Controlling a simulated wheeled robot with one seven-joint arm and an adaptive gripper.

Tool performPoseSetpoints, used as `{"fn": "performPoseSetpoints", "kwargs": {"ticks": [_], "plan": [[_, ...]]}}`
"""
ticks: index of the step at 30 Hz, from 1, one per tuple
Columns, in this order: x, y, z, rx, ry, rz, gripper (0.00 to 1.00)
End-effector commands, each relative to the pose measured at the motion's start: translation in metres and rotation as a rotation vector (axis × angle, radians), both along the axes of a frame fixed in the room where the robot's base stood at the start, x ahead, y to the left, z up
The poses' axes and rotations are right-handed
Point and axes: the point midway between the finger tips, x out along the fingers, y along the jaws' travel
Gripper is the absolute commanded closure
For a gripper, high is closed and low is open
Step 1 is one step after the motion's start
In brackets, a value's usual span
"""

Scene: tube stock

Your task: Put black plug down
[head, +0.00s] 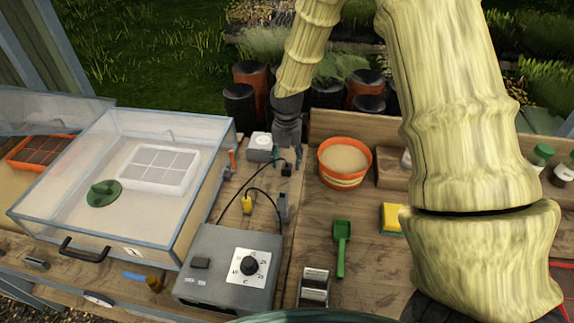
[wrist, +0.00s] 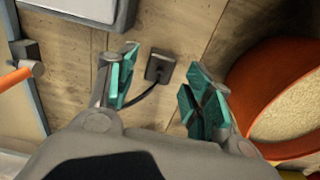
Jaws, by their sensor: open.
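The black plug (wrist: 160,66) lies on the wooden bench with its cord running off beneath my gripper. My gripper (wrist: 160,90) is open, with its teal-padded fingers apart on either side of the plug and clear of it. In the head view the plug (head: 287,170) shows as a small dark block just below my gripper (head: 288,158), between the white-dialled box and the orange pot. My arm hides part of the bench at the right.
An orange pot (head: 342,178) of sandy material stands close right of my gripper. A white-dialled grey box (head: 260,147) is just left. A clear-lidded propagator (head: 95,225), a grey thermostat box (head: 215,285) and a green scoop (head: 341,250) are nearer.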

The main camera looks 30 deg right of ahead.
Motion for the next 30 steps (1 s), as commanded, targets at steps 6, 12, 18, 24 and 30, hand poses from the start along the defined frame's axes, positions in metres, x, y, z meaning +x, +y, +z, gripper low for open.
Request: {"fn": "performPoseSetpoints", "kwargs": {"ticks": [6,12,18,24,30], "plan": [[0.0,0.0,0.027,0.001,-0.002,0.0,0.49],[0.0,0.0,0.053,0.001,-0.001,0.001,0.49],[0.0,0.0,0.078,0.0,-0.001,0.0,0.49],[0.0,0.0,0.093,0.001,0.001,0.001,0.49],[0.0,0.0,0.097,0.0,0.001,0.0,0.49]]}}
